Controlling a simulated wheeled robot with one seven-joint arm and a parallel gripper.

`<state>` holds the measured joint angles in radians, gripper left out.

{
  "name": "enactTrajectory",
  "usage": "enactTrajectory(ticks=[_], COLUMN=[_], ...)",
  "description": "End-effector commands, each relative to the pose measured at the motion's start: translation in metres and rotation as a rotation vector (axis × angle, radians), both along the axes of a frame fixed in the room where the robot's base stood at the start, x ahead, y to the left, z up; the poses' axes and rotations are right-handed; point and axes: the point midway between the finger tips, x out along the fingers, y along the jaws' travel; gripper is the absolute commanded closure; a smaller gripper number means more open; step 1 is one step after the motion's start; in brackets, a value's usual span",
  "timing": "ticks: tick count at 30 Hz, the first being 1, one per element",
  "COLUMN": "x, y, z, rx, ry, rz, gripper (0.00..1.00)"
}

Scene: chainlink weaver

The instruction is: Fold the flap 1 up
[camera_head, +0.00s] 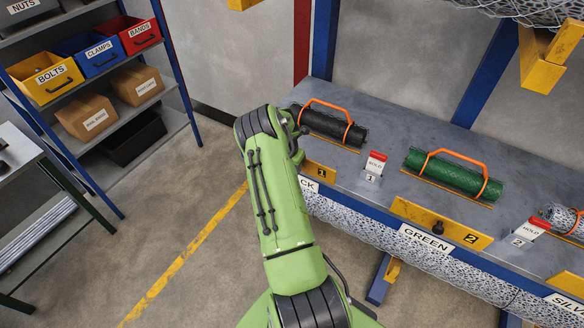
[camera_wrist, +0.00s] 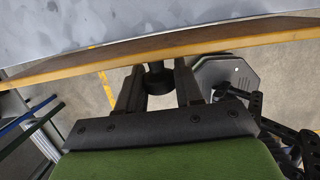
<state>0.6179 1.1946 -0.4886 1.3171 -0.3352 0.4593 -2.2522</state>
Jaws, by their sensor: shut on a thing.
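Flap 1 (camera_head: 320,173) is a yellow plate with a "1" label at the front edge of the bench, below the black roll. My arm covers its left part in the head view, so its exact tilt is hard to tell. In the wrist view a yellow-orange edge (camera_wrist: 220,48) crosses the picture under a grey surface. My gripper (camera_wrist: 157,73) is shut on a black knob (camera_wrist: 156,82) just below that edge, one finger on each side. In the head view my gripper is hidden behind my green arm.
The bench (camera_head: 345,178) carries a black roll (camera_head: 333,124) and a green roll (camera_head: 450,177) with orange handles. A red-and-white "HOLD" block (camera_head: 376,163) marked 1 stands between them. Flap 2 (camera_head: 415,215) slopes down at right. Shelves with bins stand at left; the floor between is clear.

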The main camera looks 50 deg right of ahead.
Motion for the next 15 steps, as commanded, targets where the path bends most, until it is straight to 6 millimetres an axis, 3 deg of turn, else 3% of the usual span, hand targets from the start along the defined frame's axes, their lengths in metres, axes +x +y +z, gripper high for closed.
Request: enactTrajectory(ticks=[15], x=[0.0003], y=[0.0013], z=[0.002], rx=[0.076], ry=[0.006], rz=[-0.002], gripper=[1.0])
